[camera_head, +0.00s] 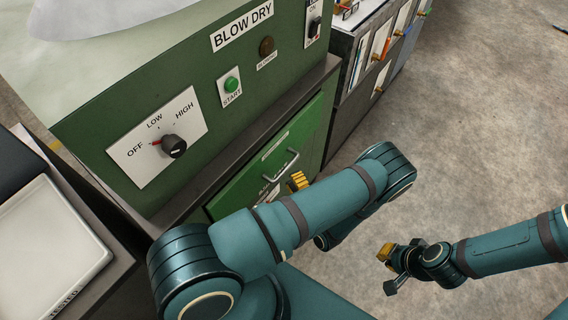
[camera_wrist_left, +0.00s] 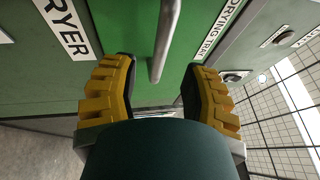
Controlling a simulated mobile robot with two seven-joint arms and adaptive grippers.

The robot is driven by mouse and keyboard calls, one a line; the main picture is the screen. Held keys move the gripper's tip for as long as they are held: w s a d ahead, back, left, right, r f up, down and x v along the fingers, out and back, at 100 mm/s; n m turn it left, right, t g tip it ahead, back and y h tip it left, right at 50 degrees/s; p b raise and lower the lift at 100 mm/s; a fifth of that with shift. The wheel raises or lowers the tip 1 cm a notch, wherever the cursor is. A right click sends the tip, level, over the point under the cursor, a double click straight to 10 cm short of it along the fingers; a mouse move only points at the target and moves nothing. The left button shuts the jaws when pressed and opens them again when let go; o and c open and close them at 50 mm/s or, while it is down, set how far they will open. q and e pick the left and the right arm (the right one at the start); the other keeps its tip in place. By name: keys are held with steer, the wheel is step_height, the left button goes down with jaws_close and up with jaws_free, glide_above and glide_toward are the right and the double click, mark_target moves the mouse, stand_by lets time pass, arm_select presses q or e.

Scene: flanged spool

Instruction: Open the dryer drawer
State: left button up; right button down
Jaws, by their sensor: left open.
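The green dryer drawer (camera_head: 238,186) is in the cabinet below the blow-dry panel and looks closed. Its metal handle (camera_head: 283,166) stands out from the front. My left gripper (camera_head: 298,181) is at the handle, with one yellow finger showing and the rest hidden behind my arm. In the left wrist view, the gripper (camera_wrist_left: 158,72) is open, and the handle bar (camera_wrist_left: 165,42) runs between its two yellow fingers, with space visible on both sides. My right gripper (camera_head: 388,270) hangs over the floor, away from the cabinet; its jaw opening is unclear.
The green panel (camera_head: 190,105) has a heat knob (camera_head: 173,146) and a green start button (camera_head: 231,84). A grey cabinet (camera_head: 350,75) with coloured handles stands at the back right. A pale tray (camera_head: 50,240) lies at the left.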

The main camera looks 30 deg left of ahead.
arm_select(q)
steer(key=x, duration=0.6)
steer(key=shift+a, duration=0.2)
steer(key=shift+w+r, duration=0.1)
jaws_close()
